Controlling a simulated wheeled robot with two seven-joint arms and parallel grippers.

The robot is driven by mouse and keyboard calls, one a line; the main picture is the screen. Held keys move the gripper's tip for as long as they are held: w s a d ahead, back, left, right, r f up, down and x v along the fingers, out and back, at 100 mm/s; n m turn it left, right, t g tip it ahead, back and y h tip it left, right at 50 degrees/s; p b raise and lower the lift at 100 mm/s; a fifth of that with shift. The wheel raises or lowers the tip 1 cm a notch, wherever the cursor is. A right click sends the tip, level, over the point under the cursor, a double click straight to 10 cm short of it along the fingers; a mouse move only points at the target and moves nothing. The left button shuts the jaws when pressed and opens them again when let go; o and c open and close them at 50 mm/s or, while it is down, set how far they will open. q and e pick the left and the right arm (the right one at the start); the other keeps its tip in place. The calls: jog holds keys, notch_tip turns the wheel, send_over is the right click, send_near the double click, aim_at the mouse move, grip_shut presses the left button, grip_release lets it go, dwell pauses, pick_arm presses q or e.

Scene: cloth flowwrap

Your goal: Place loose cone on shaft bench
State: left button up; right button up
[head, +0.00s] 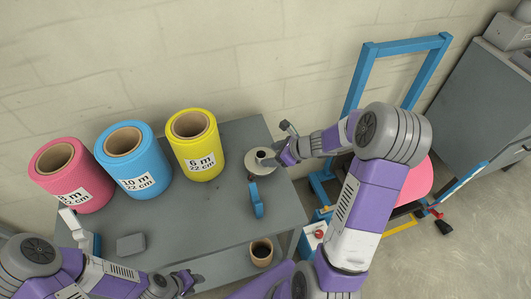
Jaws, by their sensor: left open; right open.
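The loose cone (255,163), a pale round flange with a raised hub and dark centre, sits at the right end of the grey bench (225,226) near its back edge. My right gripper (279,151) is open at the cone's right side, its fingers close over the rim. I cannot tell whether they touch it. My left gripper (190,282) is open and empty low at the front of the bench, away from the cone. The cone's right edge is partly hidden by my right gripper.
Pink (75,183), blue (140,170) and yellow (203,160) rolls stand along the back left. A blue frame (359,90) with a pink roll (419,178) stands right.

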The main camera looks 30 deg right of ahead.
jog(key=p+v, duration=0.2)
jog(key=v, duration=0.5)
jog(key=shift+s+d+r, duration=0.1)
jog(key=shift+r, duration=0.1)
